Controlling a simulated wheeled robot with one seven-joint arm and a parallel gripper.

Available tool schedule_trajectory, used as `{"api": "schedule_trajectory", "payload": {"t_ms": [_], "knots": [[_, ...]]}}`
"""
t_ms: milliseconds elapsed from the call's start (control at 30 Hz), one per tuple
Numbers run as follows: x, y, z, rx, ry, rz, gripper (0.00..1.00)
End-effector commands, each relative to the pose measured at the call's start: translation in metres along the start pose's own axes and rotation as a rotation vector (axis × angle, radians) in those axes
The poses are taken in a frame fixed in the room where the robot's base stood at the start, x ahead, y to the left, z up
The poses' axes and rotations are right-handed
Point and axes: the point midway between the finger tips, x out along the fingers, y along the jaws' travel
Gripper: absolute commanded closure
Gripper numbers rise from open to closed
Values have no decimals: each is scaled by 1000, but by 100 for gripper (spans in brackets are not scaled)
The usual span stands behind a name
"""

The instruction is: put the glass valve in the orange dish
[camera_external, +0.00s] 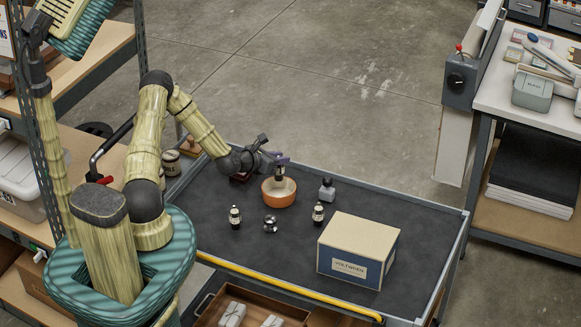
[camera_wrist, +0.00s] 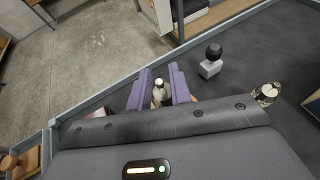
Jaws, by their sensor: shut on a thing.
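The glass valve (camera_external: 280,173) is a small dark piece with a pale band. My gripper (camera_external: 277,161) is shut on it and holds it upright above the orange dish (camera_external: 279,197). In the wrist view, the purple fingers of my gripper (camera_wrist: 163,84) close on either side of the valve (camera_wrist: 158,91), whose pale top shows between them. The dish stands on the dark cart top, with its rim just below the valve. I cannot tell whether the valve's bottom is inside the rim.
Two dark, labelled bottle-like pieces (camera_external: 235,217) (camera_external: 318,213), a shiny metal piece (camera_external: 270,224) and a grey block with a black knob (camera_external: 327,190) stand near the dish. A Voltwren box (camera_external: 342,268) stands front right. The cart's back right is clear.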

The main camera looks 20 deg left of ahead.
Motion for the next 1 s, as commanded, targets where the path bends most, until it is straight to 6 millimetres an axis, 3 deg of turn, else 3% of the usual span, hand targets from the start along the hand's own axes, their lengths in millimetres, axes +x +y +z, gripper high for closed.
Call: {"api": "schedule_trajectory", "payload": {"t_ms": [500,900,933,1000], "knots": [[19,0,-45,2,-1,-1,100],[20,0,-47,1,-1,-1,100],[20,0,-47,1,-1,-1,74],[20,0,-47,1,0,-1,60]]}}
